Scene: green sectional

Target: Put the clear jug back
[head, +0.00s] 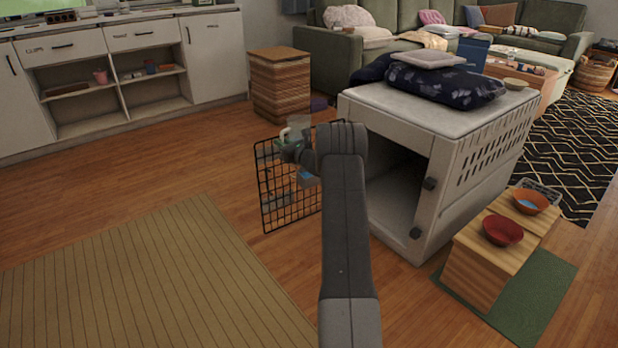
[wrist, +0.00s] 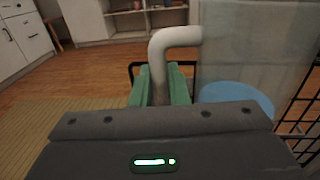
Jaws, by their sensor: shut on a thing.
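The clear jug (head: 299,126) is held up at my gripper, above the black wire door of the pet crate in the head view. In the wrist view the jug (wrist: 258,48) fills the right side, see-through, with a white handle (wrist: 178,36). My gripper (wrist: 160,86) has green finger pads shut on the lower part of that handle. In the head view my gripper (head: 291,146) is partly hidden behind my arm. A blue round shape (wrist: 236,98) shows through or below the jug; I cannot tell which.
The open wire door (head: 264,190) stands close below my gripper. The pale crate (head: 460,150) is to the right, with cushions on top. A wooden stand with bowls (head: 478,262) is at the lower right. White cabinets (head: 130,110) line the back left. The floor by the striped rug (head: 130,280) is clear.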

